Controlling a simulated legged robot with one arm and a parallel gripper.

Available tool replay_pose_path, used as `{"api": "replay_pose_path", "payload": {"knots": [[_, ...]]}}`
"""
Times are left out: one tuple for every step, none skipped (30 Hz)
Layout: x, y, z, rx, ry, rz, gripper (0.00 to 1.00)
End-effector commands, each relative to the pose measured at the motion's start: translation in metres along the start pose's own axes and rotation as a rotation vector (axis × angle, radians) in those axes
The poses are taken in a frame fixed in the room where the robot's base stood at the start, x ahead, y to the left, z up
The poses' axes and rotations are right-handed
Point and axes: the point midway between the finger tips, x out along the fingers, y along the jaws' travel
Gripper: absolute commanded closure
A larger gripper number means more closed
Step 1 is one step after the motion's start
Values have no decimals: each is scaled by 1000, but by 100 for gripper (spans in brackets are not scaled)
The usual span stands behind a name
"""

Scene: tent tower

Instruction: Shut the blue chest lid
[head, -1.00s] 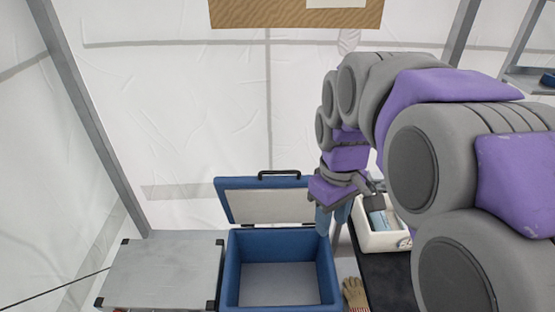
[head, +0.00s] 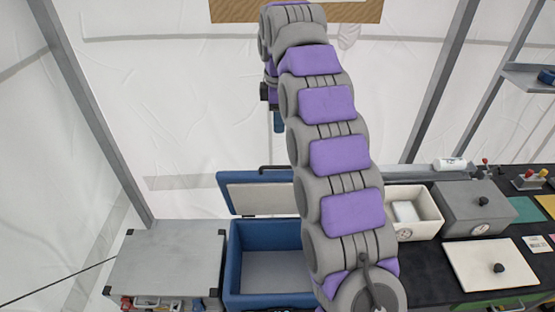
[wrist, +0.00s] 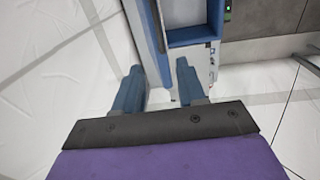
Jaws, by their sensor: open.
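The blue chest (head: 234,265) stands open in the head view, its grey interior floor visible. Its lid (head: 223,195) is raised at the back, showing a pale inner panel and part of a black handle on the top edge. My arm hides the right side of both. My gripper (head: 278,122) is above and behind the lid, apart from it, with its fingers pointing down. In the wrist view my gripper (wrist: 160,82) has its two blue fingers spread with nothing between them. The lid (wrist: 146,20) and the chest (wrist: 196,36) show beyond the fingertips.
A grey metal case (head: 165,262) stands left of the chest. On the right, a black worktop (head: 425,258) holds a white bin (head: 428,207), a grey box (head: 475,212) and a white board (head: 490,278). The tent wall (head: 190,110) is behind; the air above the chest's left side is free.

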Motion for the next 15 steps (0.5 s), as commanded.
{"api": "replay_pose_path", "payload": {"knots": [[0,3,-2,-12,1,3,60],[1,4,-2,-17,1,5,60],[2,4,-2,-22,2,6,60],[3,4,-2,-24,2,6,60],[5,4,-3,-26,2,6,60],[8,4,-2,-26,2,5,60],[12,4,-2,-26,1,4,60],[16,4,-2,-26,1,3,60],[22,3,-3,-26,1,2,60],[27,3,-3,-26,1,1,60],[33,3,-3,-26,1,1,60],[38,4,-3,-26,1,2,60],[39,4,-3,-25,2,3,60],[42,4,-3,-25,2,4,60],[47,4,-3,-24,2,3,60]]}}
